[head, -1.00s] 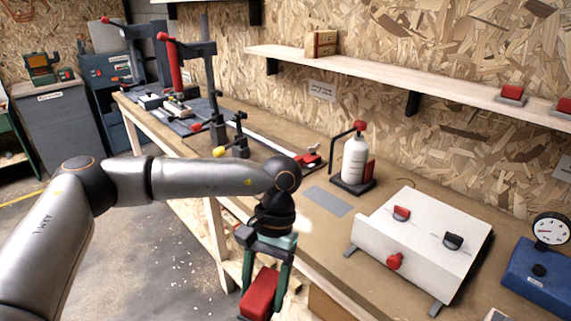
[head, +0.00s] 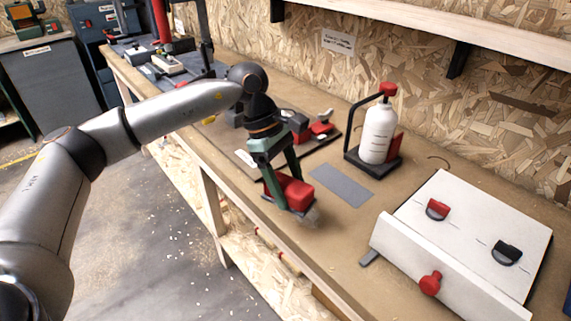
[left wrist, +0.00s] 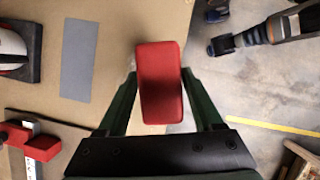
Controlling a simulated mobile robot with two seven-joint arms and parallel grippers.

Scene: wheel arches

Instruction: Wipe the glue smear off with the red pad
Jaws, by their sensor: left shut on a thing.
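My left gripper (head: 285,193) is shut on the red pad (head: 291,191), a red block with a dark underside. It holds the pad low at the bench's front edge, left of the grey mat; I cannot tell if it touches the wood. The pad also shows between the fingers in the left wrist view (left wrist: 160,82). My right gripper is not in view.
A flat grey mat (head: 341,186) lies behind the pad. A white bottle (head: 378,134) with a red cap stands in a black holder. A white sloped box (head: 465,235) with knobs is at right. Red and black fixtures (head: 320,128) stand behind the gripper.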

